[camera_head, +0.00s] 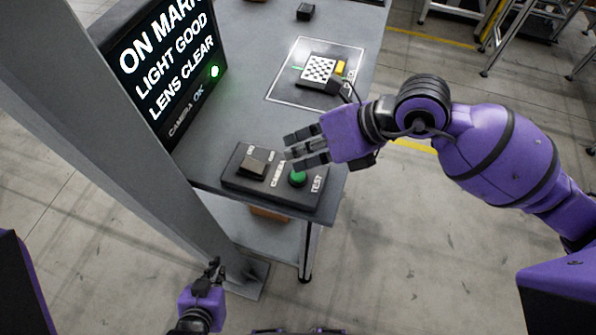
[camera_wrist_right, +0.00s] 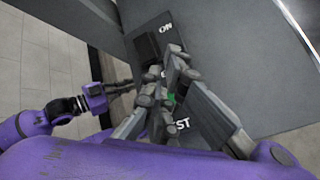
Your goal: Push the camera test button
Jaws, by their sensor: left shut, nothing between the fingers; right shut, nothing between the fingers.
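The control box (camera_head: 229,181) lies on the near end of the grey table, with a rocker switch (camera_head: 254,161) on its left and the green test button (camera_head: 297,178) on its right beside the word TEST. My right gripper (camera_head: 291,153) is shut and empty, its fingertips over the box close to the button; contact cannot be told. In the right wrist view the fingers cover most of the button, and only a bit of green (camera_wrist_right: 171,98) shows. My left gripper (camera_head: 214,268) is shut and empty, low beside the post, away from the table.
A screen (camera_head: 165,70) reads ON MARK, LIGHT GOOD, LENS CLEAR and CAMERA OK with a green light. A checkered target (camera_head: 318,68) sits in a marked square further back. A grey post (camera_head: 150,130) stands at the left. A small black block (camera_head: 305,11) is at the back.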

